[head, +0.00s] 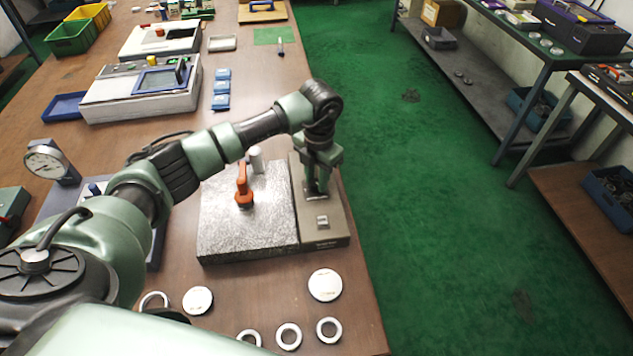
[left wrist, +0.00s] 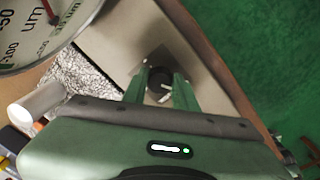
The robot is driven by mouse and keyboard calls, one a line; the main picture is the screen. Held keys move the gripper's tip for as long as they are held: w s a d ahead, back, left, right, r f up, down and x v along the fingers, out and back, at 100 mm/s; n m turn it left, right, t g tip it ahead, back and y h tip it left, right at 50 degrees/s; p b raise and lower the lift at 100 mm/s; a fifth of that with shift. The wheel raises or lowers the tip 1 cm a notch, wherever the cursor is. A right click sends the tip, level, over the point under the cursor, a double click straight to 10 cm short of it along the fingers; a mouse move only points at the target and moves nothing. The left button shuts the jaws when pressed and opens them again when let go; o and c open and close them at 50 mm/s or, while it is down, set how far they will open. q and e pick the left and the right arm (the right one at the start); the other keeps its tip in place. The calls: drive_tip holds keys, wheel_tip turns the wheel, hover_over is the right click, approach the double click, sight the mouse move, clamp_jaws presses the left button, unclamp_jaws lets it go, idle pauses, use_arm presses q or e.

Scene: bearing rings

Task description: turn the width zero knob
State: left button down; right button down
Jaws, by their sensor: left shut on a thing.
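My left gripper (head: 316,192) points down over the beige panel (head: 325,236) on the right side of the granite-topped instrument. In the left wrist view its two green fingers (left wrist: 161,92) are shut on a small dark round knob (left wrist: 158,78) with a pale mark on its top. The knob stands up from the panel (left wrist: 205,52). In the head view the gripper hides the knob. I cannot read any label that names it. My right gripper is out of view.
The speckled granite plate (head: 228,240) carries an orange handle (head: 243,188) and a pale post (head: 257,160). A large dial (left wrist: 45,28) in um shows close by in the wrist view. Several rings and discs (head: 325,285) lie in front. Green floor (head: 430,230) is clear on the right.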

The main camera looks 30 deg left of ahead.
sight(317, 183)
use_arm(q)
drive_tip(key=m+b, duration=0.2)
drive_tip(key=m, duration=0.1)
drive_tip(key=shift+f+b, duration=0.1)
drive_tip(key=shift+b, duration=0.2)
drive_tip(key=shift+m+b, duration=0.9)
drive_tip(key=shift+m, duration=0.7)
drive_tip(key=shift+r, duration=0.2)
drive_tip(key=c, duration=1.1)
unclamp_jaws()
wheel_tip(317, 183, up, 8)
drive_tip(key=shift+s+d+f+b, duration=0.1)
drive_tip(key=shift+s+d+b, duration=0.05)
drive_tip(key=shift+b, duration=0.55)
drive_tip(key=shift+f, duration=0.1)
